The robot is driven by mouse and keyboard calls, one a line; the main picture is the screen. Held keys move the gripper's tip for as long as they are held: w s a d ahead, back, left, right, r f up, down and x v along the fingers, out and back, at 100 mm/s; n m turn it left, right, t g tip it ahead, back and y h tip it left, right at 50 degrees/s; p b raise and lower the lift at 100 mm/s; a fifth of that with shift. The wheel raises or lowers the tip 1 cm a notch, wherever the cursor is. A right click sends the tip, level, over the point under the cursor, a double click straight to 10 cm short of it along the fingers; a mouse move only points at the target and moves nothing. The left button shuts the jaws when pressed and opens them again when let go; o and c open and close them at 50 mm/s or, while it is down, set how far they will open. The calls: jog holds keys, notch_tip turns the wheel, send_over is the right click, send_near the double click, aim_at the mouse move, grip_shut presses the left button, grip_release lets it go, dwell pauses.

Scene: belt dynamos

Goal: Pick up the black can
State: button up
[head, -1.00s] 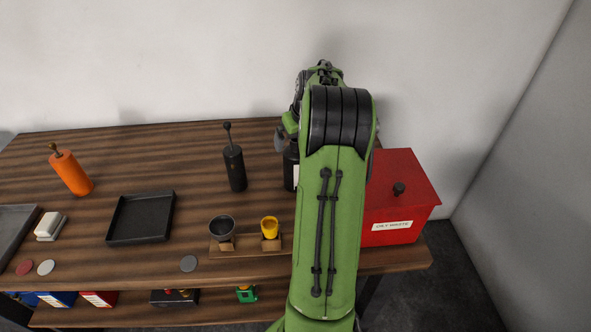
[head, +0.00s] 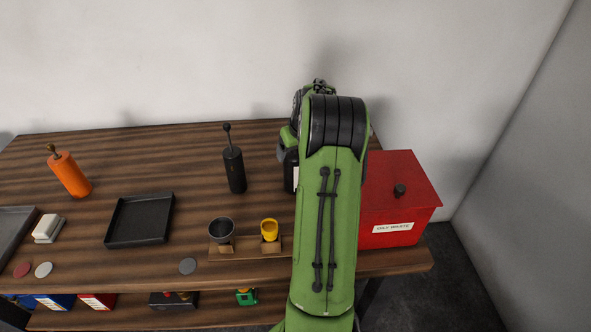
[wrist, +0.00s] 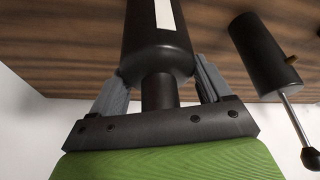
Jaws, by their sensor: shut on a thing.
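A black can (wrist: 155,45) with a narrower neck and a white label is between the fingers of my gripper (wrist: 160,72) in the wrist view. The fingers are shut on it, one on each side near the shoulder. In the head view the black can (head: 289,172) shows only as a dark strip with a bit of label, left of my green arm, which hides the rest. I cannot tell whether its base touches the table.
A black cylinder with a rod (head: 235,170) stands left of the can and also shows in the wrist view (wrist: 262,55). A red waste bin (head: 400,195) is at the right. Grey and yellow cups (head: 269,230) are in front on a wooden holder. A black tray (head: 141,240) lies further left.

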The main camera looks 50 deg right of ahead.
jog(key=shift+f, duration=0.1)
grip_shut()
